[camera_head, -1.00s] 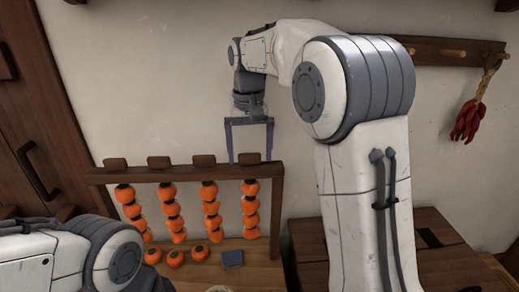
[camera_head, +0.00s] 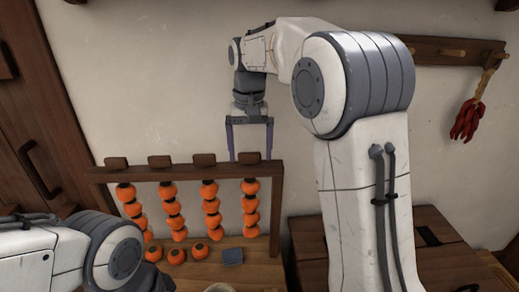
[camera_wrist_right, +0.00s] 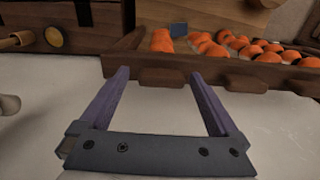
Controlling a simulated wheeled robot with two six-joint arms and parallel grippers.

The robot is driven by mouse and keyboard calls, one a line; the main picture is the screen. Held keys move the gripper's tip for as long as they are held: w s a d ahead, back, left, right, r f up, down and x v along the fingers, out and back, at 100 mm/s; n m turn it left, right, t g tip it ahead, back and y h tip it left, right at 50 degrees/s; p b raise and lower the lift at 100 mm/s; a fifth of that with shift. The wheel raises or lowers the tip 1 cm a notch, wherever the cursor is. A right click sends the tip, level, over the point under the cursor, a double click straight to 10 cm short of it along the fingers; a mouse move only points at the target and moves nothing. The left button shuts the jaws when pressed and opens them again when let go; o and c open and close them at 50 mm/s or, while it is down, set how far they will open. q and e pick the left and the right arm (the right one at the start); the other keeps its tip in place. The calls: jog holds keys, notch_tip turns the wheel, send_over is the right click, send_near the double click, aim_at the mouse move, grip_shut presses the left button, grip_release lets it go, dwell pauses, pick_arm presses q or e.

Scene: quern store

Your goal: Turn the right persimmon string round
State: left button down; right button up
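The right persimmon string (camera_head: 250,205) hangs from the rack's top bar at its right end, with several orange fruits in a column. Its dark wooden block (camera_head: 249,157) sits on top of the bar and also shows in the right wrist view (camera_wrist_right: 162,78). My right gripper (camera_head: 250,158) points down over this block, open, one finger on each side of it. In the right wrist view the fingertips (camera_wrist_right: 160,73) stand apart with gaps to the block. My left arm shows at the lower left, but its gripper is out of view.
The wooden rack (camera_head: 277,215) holds several other strings (camera_head: 210,210) to the left. Loose persimmons (camera_head: 177,256) and a dark blue block (camera_head: 232,257) lie beneath. Red chillies (camera_head: 467,120) hang from a peg rail (camera_head: 430,52) at right. A wooden chest (camera_head: 440,265) stands right of the rack.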

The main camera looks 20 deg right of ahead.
jog(key=shift+r, duration=0.1)
notch_tip(320, 180, up, 10)
jog(key=shift+r, duration=0.15)
dwell(0.5)
jog(key=s+a+f+n+b, duration=0.4)
jog(key=s+a+f, duration=0.3)
jog(key=a+f, duration=0.2)
jog(key=s+a+f+n+b, duration=0.2)
jog(key=s+f+n, duration=0.1)
jog(key=s+f, duration=0.7)
jog(key=s+a+f+n+y+b, duration=0.1)
jog(key=s+a+f+n+b, duration=0.1)
jog(key=s+f, duration=0.8)
jog(key=shift+s+a+f+n, duration=0.2)
jog(key=shift+s+f+n, duration=0.05)
jog(key=shift+s+n, duration=0.55)
